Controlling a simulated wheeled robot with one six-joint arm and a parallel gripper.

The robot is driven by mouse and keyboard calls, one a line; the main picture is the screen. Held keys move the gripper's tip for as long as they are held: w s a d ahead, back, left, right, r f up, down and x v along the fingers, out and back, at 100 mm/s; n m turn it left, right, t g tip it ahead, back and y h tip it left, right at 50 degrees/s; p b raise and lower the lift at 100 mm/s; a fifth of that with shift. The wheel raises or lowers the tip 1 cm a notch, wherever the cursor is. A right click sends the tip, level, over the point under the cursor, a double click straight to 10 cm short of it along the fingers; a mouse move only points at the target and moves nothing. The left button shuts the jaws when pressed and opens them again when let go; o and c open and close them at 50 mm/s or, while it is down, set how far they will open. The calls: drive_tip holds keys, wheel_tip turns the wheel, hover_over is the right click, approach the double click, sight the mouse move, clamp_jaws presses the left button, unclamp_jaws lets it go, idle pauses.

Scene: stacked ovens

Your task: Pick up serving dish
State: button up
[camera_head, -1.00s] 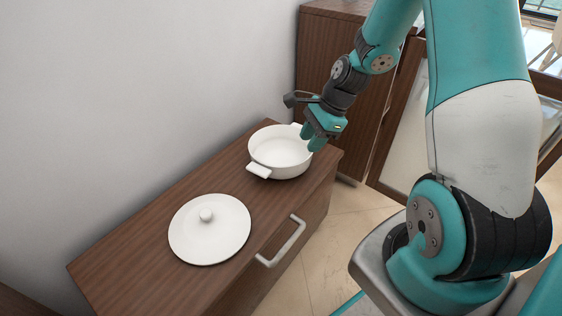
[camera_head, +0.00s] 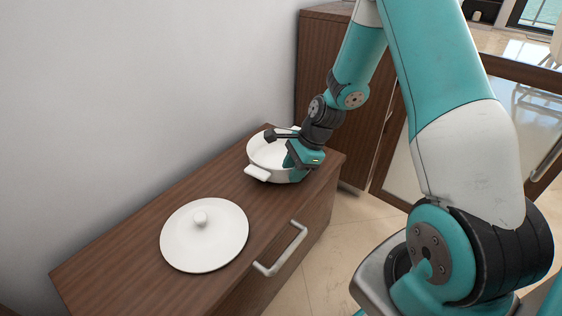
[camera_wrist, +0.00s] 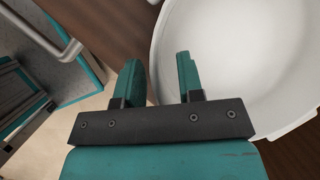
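The serving dish (camera_head: 262,158) is a round white pot with side handles, upright on the wooden cabinet top; it also shows in the wrist view (camera_wrist: 240,65). My gripper (camera_head: 294,168) is at the dish's right rim in the head view and hides part of it. In the wrist view my gripper's fingers (camera_wrist: 160,74) are apart, one over the dish and one outside its edge, with the rim lying between them. Whether either finger touches the dish I cannot tell. The white round lid (camera_head: 205,238) with a knob lies apart from the dish on the cabinet.
The low wooden cabinet (camera_head: 130,248) stands against a white wall (camera_head: 130,90) and has a bar handle (camera_head: 281,250) on its front. A tall brown cabinet (camera_head: 318,52) stands close behind the dish. Tiled floor (camera_head: 345,245) is open in front.

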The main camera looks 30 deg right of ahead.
clamp_jaws()
drive_tip(key=shift+r, duration=0.1)
idle(1.2)
